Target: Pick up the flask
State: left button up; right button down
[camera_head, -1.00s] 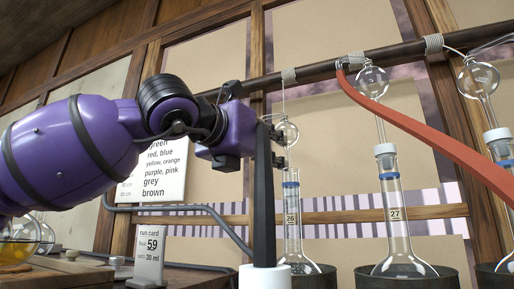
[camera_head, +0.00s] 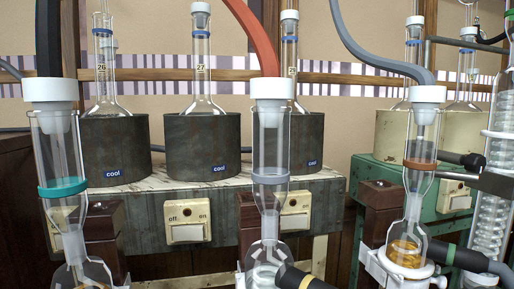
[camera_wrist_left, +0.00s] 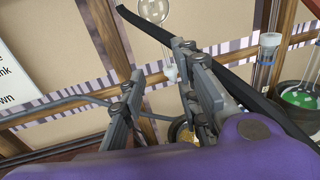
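Several clear long-necked flasks with white tops and blue rings stand upright in dark cylindrical heaters in the head view. The task does not say which one is meant. Flask 26 (camera_head: 107,70) is at the left, flask 27 (camera_head: 200,70) in the middle and another (camera_head: 289,60) behind the red hose. In the left wrist view my left gripper (camera_wrist_left: 160,100) has its grey fingers apart. A glass bulb (camera_wrist_left: 153,10) and a clear piece of glassware (camera_wrist_left: 169,70) show beyond them, with no visible grip on either. My right gripper is not in view.
Glass columns, one with a teal ring (camera_head: 62,187) and one with a grey ring (camera_head: 270,179), stand in front of the heater bench (camera_head: 340,190). A red hose (camera_head: 255,35) and a grey hose (camera_head: 370,60) hang across. A green bench (camera_head: 375,175) is at the right.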

aim_at(106, 104)
jog(key=k+l, duration=0.1)
jog(key=k, duration=1.2)
